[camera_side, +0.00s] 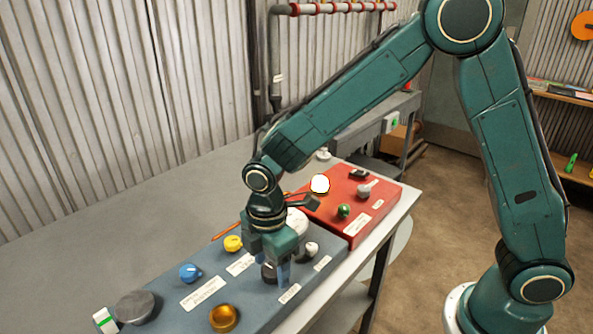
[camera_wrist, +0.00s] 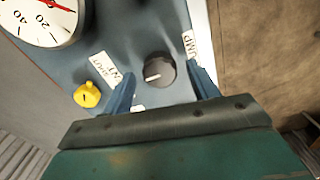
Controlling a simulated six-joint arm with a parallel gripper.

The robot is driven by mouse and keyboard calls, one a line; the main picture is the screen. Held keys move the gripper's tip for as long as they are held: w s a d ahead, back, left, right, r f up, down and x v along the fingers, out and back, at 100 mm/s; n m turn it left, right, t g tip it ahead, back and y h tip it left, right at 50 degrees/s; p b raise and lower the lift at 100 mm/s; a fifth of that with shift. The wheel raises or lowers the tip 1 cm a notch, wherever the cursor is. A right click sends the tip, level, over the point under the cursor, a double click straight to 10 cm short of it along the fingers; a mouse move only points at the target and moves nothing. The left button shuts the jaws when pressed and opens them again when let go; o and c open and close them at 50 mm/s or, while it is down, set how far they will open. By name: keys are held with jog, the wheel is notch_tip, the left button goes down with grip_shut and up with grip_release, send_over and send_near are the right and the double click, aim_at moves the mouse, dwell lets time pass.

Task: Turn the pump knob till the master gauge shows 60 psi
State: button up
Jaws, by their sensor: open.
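My gripper (camera_side: 277,272) is open and points down over the grey-blue panel. In the wrist view its two fingertips (camera_wrist: 162,76) are on either side of a dark round knob (camera_wrist: 155,72) with a white pointer mark. A label beside the knob ends in "UMP". I cannot tell whether the fingers touch it. In the side view the dark knob (camera_side: 268,271) is partly hidden by the fingers. A white gauge (camera_wrist: 42,18) with a red needle is cut off at the wrist view's top left; its full scale and reading cannot be told. It is partly hidden in the side view (camera_side: 297,220).
A yellow knob (camera_wrist: 87,95) sits left of the dark knob. A blue knob (camera_side: 189,272), a brass knob (camera_side: 224,317) and a small white knob (camera_side: 311,249) stand on the same panel. A red panel (camera_side: 335,222) with another gauge (camera_side: 320,184) adjoins it. The bench left is mostly clear.

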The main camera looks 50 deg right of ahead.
jog(key=shift+f, duration=0.3)
jog(key=c, duration=1)
